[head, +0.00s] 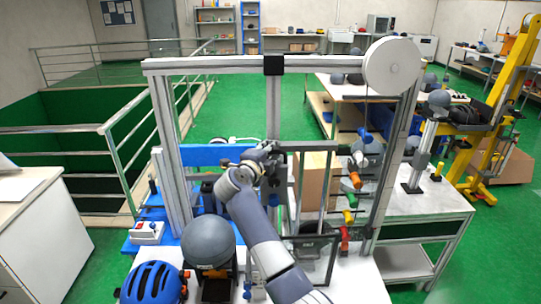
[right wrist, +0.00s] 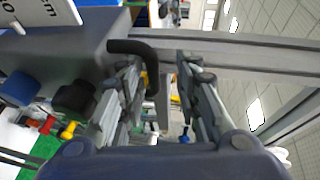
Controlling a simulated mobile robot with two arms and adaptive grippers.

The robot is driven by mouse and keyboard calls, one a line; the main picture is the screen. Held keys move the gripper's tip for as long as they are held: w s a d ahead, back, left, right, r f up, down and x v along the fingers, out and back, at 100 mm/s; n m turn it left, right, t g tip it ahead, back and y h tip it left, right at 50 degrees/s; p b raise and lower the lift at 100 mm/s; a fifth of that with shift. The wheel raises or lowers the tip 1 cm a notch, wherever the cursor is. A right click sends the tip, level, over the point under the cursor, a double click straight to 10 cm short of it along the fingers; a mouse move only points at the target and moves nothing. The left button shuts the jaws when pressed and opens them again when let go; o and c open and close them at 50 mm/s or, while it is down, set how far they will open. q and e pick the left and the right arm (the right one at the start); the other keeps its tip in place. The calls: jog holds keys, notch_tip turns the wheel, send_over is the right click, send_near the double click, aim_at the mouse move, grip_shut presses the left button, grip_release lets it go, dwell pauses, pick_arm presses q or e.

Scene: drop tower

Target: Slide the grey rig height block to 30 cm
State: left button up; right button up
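In the right wrist view a grey block (right wrist: 75,50) with a black bent handle (right wrist: 136,47) fills the upper left. A white sign (right wrist: 45,12) with "cm" lettering is beside it, only partly in view. My right gripper (right wrist: 162,95) is open. Its fingers are apart, and the handle's bent end shows between them, nearer the left finger; I cannot tell whether they touch. In the head view my right gripper (head: 272,153) is at the rig's middle upright (head: 273,100), below the top beam. The gripper and arm cover most of the block there. My left gripper is not in view.
The drop tower's top beam (head: 215,66) carries a white wheel (head: 392,66) at right. A grey ball (head: 208,242) and a blue helmet (head: 153,284) are at the front left. A blue beam (head: 205,155) crosses behind.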

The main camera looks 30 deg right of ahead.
jog(key=shift+a+f, duration=0.15)
jog(key=shift+f, duration=0.05)
jog(key=shift+s+a, duration=0.15)
jog(key=shift+a, duration=0.05)
jog(key=v, duration=1.1)
jog(key=shift+a+r, duration=0.15)
jog(key=shift+s, duration=0.1)
